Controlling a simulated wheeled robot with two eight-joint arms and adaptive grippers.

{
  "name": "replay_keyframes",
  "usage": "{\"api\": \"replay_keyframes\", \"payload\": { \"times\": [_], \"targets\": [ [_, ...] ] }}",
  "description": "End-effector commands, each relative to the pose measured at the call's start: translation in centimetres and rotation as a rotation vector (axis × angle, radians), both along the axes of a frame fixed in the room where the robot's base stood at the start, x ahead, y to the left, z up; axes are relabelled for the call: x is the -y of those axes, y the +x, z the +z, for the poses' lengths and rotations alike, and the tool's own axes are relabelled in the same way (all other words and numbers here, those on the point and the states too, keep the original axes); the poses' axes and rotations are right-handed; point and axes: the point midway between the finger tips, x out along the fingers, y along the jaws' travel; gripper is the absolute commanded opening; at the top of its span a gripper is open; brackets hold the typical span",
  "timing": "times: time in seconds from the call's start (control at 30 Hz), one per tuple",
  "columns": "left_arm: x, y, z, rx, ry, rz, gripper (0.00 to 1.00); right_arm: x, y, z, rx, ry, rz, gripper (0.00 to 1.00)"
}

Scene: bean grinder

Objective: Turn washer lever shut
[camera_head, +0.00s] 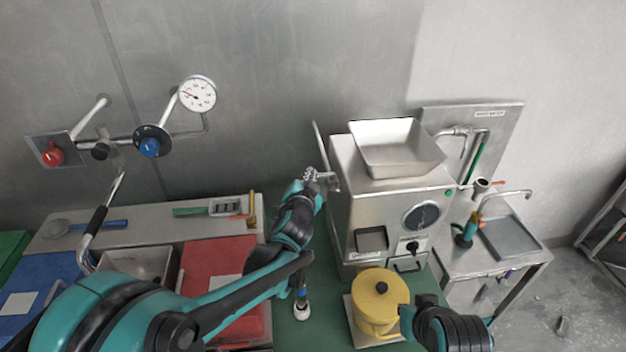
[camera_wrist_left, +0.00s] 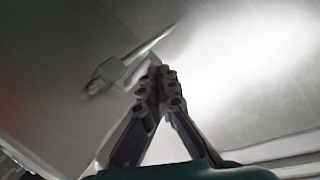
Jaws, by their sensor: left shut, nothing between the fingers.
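A thin grey metal lever (camera_head: 321,148) stands up at the left side of the steel grinder (camera_head: 385,207), with a bracket at its lower end. I cannot tell from its look whether it is the washer lever. My left gripper (camera_head: 311,174) is close to the lever's lower end, with its fingers shut and empty. In the left wrist view the closed fingertips (camera_wrist_left: 157,72) are beside a grey bar with a clamp-like end (camera_wrist_left: 130,67). I cannot tell whether they touch.
A yellow pot (camera_head: 380,297) stands in front of the grinder. A steel hopper (camera_head: 396,147) tops the grinder. A wall panel (camera_head: 510,135) with a pipe and a green handle (camera_head: 478,157) is at right. A dial gauge (camera_head: 197,93) and valve knobs are on the left wall.

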Motion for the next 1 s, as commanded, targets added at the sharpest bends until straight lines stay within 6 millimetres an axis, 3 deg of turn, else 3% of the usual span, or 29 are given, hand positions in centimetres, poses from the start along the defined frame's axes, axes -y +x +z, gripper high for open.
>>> {"api": "replay_keyframes", "payload": {
  "times": [0.37,1.0],
  "targets": [
    [-0.69,1.06,-0.09,-0.002,0.001,0.005,0.0,0.0,-0.01,-0.26,0.0,0.0,0.0,0.0],
    [-0.8,1.06,0.1,-0.005,0.002,0.007,0.0,0.0,0.0,-0.06,0.0,0.0,0.0,0.0]
  ]
}}
